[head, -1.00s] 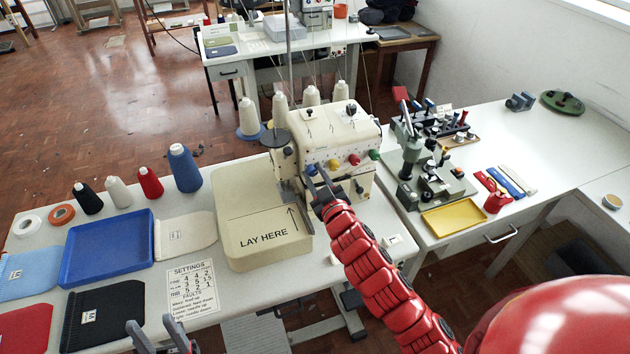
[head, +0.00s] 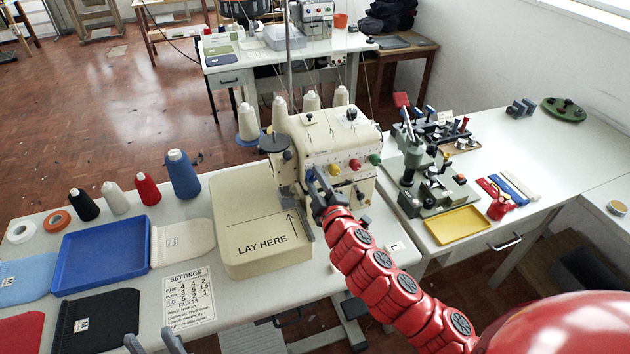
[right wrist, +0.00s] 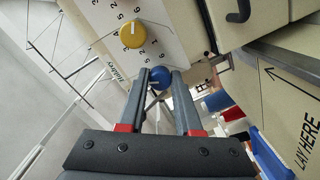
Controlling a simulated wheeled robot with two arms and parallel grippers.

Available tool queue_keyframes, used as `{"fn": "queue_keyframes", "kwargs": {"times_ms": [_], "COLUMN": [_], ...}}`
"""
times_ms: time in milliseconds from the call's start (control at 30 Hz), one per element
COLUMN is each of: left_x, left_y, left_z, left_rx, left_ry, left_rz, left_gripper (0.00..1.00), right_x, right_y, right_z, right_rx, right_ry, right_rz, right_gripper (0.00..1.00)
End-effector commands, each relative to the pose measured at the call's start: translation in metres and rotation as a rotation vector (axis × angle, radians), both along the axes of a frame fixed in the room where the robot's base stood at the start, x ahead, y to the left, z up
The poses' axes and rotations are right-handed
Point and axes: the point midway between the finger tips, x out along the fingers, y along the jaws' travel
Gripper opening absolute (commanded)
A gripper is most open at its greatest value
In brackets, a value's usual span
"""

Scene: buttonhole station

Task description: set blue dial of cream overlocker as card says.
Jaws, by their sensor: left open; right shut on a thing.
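The cream overlocker (head: 326,138) stands on the white table, with a row of coloured dials on its front. Its blue dial (right wrist: 160,76) sits between the fingertips of my right gripper (right wrist: 161,84) in the right wrist view, and the fingers are shut on it. In the head view my right gripper (head: 318,186) covers much of that dial. The yellow dial (right wrist: 132,34) beside it has printed numbers around it. The settings card (head: 188,295) lies on the table at front left, with rows of numbers. My left gripper (head: 155,342) is open and empty at the bottom edge.
A cream bed marked LAY HERE (head: 262,243) lies left of my right gripper. A blue tray (head: 105,255), thread cones and folded fabric pieces fill the table's left side. A grey machine (head: 428,183) and a yellow tray (head: 457,224) stand on the right table.

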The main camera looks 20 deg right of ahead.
Motion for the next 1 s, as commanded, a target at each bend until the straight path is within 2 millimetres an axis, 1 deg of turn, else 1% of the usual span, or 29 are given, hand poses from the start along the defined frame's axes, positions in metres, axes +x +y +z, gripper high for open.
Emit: {"fn": "queue_keyframes", "kwargs": {"times_ms": [367,400,567,867,1000], "left_x": [0.0000,0.0000,0.0001,0.0000,0.0000], "left_y": [0.0000,0.0000,0.0000,0.0000,0.0000], "left_z": [-0.0002,-0.0002,-0.0002,-0.0003,-0.0014], "left_rx": [0.000,0.000,0.000,0.000,0.000], "left_ry": [0.000,0.000,0.000,0.000,0.000], "left_rz": [0.000,0.000,0.000,0.000,0.000], "left_gripper": [0.50,0.50,0.50,0.50,0.50], "right_x": [-0.0001,-0.0001,0.0000,-0.0007,-0.0090], "right_y": [0.0008,0.0007,0.0004,0.0001,-0.0011], "right_z": [-0.0004,-0.0005,-0.0003,-0.0001,0.0003], "right_rx": [-0.003,-0.003,-0.003,-0.003,-0.004], "right_ry": [0.001,0.001,0.001,0.000,-0.001], "right_rz": [0.002,0.002,0.001,0.000,0.000], "right_gripper": [0.00,0.35,0.63,0.63,0.63]}}
